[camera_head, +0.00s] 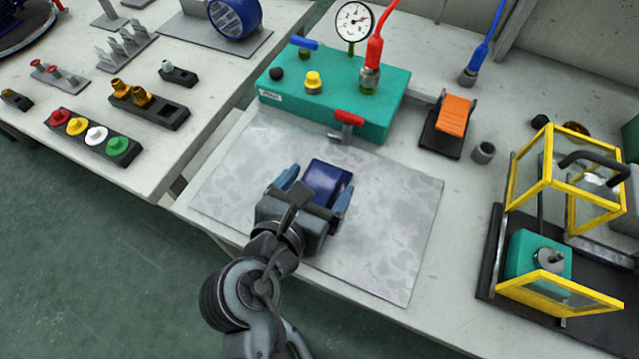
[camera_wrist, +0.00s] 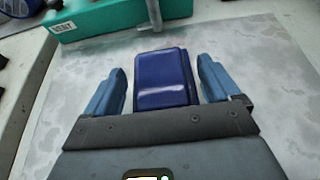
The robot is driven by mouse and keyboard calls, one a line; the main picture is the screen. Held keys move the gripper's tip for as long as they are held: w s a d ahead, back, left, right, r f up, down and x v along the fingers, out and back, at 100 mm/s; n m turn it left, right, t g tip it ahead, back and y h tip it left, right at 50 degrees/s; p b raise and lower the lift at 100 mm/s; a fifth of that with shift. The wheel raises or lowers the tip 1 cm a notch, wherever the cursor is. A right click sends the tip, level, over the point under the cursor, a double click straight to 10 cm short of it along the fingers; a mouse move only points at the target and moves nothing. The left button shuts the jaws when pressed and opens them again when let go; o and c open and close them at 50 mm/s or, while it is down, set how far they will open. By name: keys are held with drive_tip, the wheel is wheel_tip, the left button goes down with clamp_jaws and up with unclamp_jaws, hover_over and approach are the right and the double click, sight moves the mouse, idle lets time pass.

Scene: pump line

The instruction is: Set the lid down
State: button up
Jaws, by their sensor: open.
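The lid, a glossy dark blue box-like piece (camera_head: 326,182), is on or just above the grey mottled mat (camera_head: 390,230) in the head view. It also shows in the wrist view (camera_wrist: 165,80), between the fingers. My gripper (camera_head: 314,190) is open around it, with one light blue finger on each side. In the wrist view, gaps show between the lid and both fingers, so neither finger touches it. The lid's near end is close to the gripper's palm. Its underside is hidden, so contact with the mat cannot be seen directly.
A teal block (camera_head: 335,100) with a red-handled valve (camera_head: 348,118) stands just behind the mat. An orange pedal-like part (camera_head: 454,115) is at right, and a yellow-framed guard (camera_head: 565,185) is farther right. The mat's right side is clear. A gap separates the left table.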

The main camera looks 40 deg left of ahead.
sight(318, 186)
drive_tip(key=shift+w+a+f, duration=0.15)
drive_tip(key=shift+w+f, duration=0.1)
drive_tip(key=shift+w, duration=0.3)
drive_tip(key=shift+c, duration=0.4)
drive_tip(key=c, duration=0.7)
drive_tip(key=shift+r, duration=0.5)
drive_tip(key=shift+c, duration=0.2)
drive_tip(key=r, duration=0.3)
drive_tip(key=shift+s+r+p, duration=0.25)
drive_tip(key=shift+r+p, duration=0.1)
drive_tip(key=shift+r, duration=0.05)
drive_tip(key=s+d+r, duration=0.5)
drive_tip(key=s+r, duration=0.1)
drive_tip(key=s, duration=0.3)
drive_tip(key=shift+s+d+r+p, duration=0.15)
drive_tip(key=shift+s+d+p, duration=0.15)
drive_tip(key=shift+s+p, duration=0.15)
drive_tip(key=shift+r, duration=0.1)
